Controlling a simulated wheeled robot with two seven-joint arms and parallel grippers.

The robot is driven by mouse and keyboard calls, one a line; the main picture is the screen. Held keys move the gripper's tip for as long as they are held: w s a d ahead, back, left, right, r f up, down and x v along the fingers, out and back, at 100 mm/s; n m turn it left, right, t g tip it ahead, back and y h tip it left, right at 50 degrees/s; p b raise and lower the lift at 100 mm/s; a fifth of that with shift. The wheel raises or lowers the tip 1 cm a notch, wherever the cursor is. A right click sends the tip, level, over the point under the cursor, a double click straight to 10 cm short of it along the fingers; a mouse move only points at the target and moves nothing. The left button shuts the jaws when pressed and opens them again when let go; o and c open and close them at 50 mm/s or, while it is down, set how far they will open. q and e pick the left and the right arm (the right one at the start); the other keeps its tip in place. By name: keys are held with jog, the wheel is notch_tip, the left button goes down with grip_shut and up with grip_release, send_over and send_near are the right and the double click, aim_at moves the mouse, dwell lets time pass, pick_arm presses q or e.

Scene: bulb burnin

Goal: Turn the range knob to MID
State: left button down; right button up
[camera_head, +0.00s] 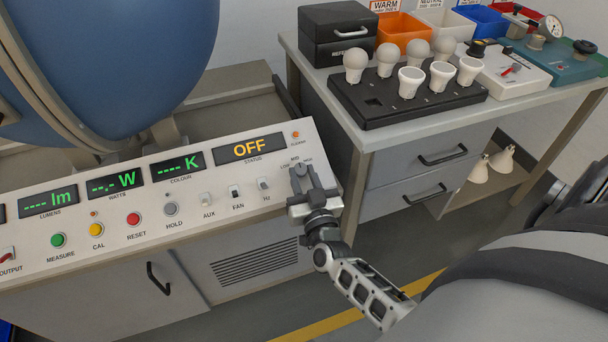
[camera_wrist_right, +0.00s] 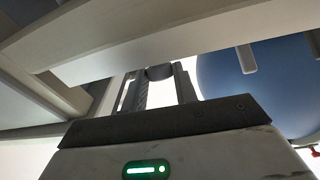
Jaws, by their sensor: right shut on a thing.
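The range knob is mostly hidden in the head view by my right gripper (camera_head: 301,173), at the right end of the sloped control panel (camera_head: 190,228). Small range labels, with MID in the middle, show just above the fingers. In the right wrist view, the round dark end of the knob (camera_wrist_right: 159,72) sits between the two fingertips of my right gripper (camera_wrist_right: 160,78), which is shut on it. I cannot tell which label the knob points to. My left gripper is not in view.
The panel has a STATUS display (camera_head: 249,148) reading OFF, toggle switches (camera_head: 235,191) and coloured buttons (camera_head: 134,219) left of my gripper. A blue sphere (camera_head: 115,60) stands behind it. A bench with a black bulb tray (camera_head: 375,115) stands to the right.

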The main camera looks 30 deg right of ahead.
jog(key=shift+a, duration=0.1)
jog(key=o, duration=1)
jog(key=shift+c, duration=0.2)
jog(key=v, duration=0.7)
jog(key=shift+s, duration=0.2)
jog(key=shift+a, duration=0.1)
jog(key=s+a+r+n+g+y+p, duration=0.2)
jog(key=s+a+n+g+y, duration=0.4)
jog(key=s+a+y, duration=0.3)
jog(key=a+g+p, duration=0.1)
jog(key=a, duration=0.3)
jog(key=shift+s+n+g, duration=0.3)
jog(key=shift+s+g, duration=0.05)
jog(key=shift+g, duration=0.05)
